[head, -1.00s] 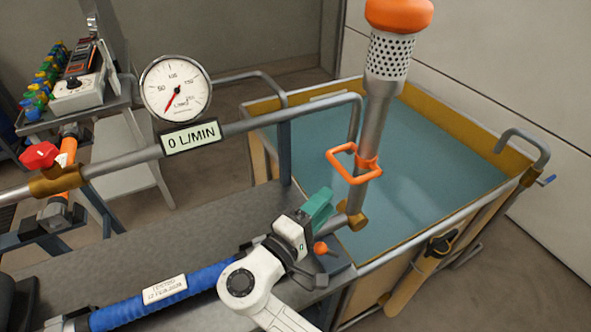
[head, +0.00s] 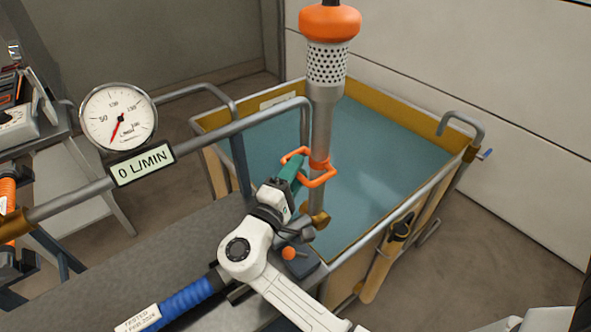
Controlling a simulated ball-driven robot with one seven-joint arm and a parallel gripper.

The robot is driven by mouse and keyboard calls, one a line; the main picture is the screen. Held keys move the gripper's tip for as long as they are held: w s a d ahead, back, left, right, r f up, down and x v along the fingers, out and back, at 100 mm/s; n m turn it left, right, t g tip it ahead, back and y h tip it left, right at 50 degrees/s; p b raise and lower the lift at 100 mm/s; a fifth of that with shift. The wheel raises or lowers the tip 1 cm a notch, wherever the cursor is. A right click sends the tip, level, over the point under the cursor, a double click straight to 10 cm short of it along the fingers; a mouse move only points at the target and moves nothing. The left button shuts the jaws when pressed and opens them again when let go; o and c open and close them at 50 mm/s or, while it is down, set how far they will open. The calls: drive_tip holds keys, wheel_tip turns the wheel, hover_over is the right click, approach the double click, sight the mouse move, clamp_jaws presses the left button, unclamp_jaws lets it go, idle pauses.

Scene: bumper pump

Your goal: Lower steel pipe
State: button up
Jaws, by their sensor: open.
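The steel pipe (head: 321,125) stands upright in the head view, over the near left corner of the water tank. It has an orange cap (head: 330,22) and a perforated strainer section at its top, and a brass fitting (head: 317,220) at its lower end. An orange loop handle (head: 321,179) sticks out from its lower half. My gripper (head: 292,170), with green fingers, is at the left side of this handle. The fingers overlap the handle's left edge in the picture; whether they touch it I cannot tell. The jaws are open.
The tank (head: 452,200) holds blue-green water inside a yellow rim. A flow gauge (head: 118,117) reads zero, above a "0 L/MIN" label (head: 143,163). A grey horizontal pipe (head: 215,137) runs behind my arm. A blue hose (head: 187,300) lies on the dark bench (head: 120,262).

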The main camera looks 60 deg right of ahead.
clamp_jaws()
idle(0.4)
